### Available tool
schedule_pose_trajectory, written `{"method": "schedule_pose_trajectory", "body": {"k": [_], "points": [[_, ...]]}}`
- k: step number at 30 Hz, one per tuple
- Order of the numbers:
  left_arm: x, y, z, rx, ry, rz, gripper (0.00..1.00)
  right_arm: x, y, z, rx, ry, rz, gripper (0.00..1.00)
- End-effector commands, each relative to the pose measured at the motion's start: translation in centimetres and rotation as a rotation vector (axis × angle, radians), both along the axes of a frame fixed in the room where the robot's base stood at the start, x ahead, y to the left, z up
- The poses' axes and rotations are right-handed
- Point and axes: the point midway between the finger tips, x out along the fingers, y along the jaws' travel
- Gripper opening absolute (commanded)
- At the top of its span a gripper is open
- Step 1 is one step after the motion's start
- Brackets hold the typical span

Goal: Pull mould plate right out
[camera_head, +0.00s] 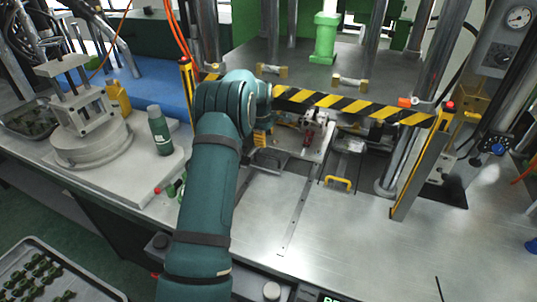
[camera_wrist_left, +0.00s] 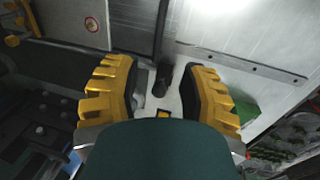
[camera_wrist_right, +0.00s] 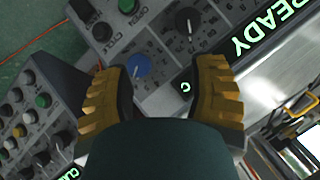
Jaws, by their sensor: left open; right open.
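The right mould plate (camera_head: 347,160) is a dark slab lying in the press opening under the striped bar. Its yellow handle (camera_head: 338,183) faces the front edge of the steel table. A yellow handle (camera_wrist_right: 301,107) also shows at the right edge of the right wrist view. My left gripper (camera_head: 262,138) is beside the press opening, left of the plate and apart from it, partly hidden by my arm. In the left wrist view its yellow fingers (camera_wrist_left: 160,78) are spread. My right gripper (camera_wrist_right: 160,75) is open over a control panel and out of the head view.
A yellow-black striped bar (camera_head: 350,104) crosses above the opening, between upright guards. A thick steel column (camera_head: 398,160) stands right of the plate. The steel table (camera_head: 335,240) in front is mostly clear. A green bottle (camera_head: 159,132) stands at left. The control panel (camera_wrist_right: 160,35) has several knobs.

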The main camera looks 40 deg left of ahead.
Motion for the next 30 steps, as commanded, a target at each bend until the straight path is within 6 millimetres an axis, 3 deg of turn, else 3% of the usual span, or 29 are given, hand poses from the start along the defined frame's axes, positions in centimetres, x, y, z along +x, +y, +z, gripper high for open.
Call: {"method": "schedule_pose_trajectory", "body": {"k": [6,13,19,29,30], "points": [[0.8,0.3,-4.6,-0.002,0.003,0.000,0.42,0.0,0.0,-0.2,0.000,0.000,0.000,0.57],[1.5,0.5,-8.2,-0.001,0.001,0.000,0.42,0.0,0.0,-0.3,-0.001,-0.001,0.000,0.57],[1.8,0.5,-9.7,-0.001,0.001,-0.001,0.42,0.0,0.0,-0.3,-0.001,-0.001,0.000,0.57],[1.9,0.6,-9.9,-0.001,0.000,0.000,0.42,0.0,0.0,-0.3,-0.001,-0.001,0.000,0.57],[1.9,0.6,-9.9,-0.001,0.000,0.000,0.35,0.0,0.0,-0.3,-0.001,-0.001,0.000,0.57]]}}
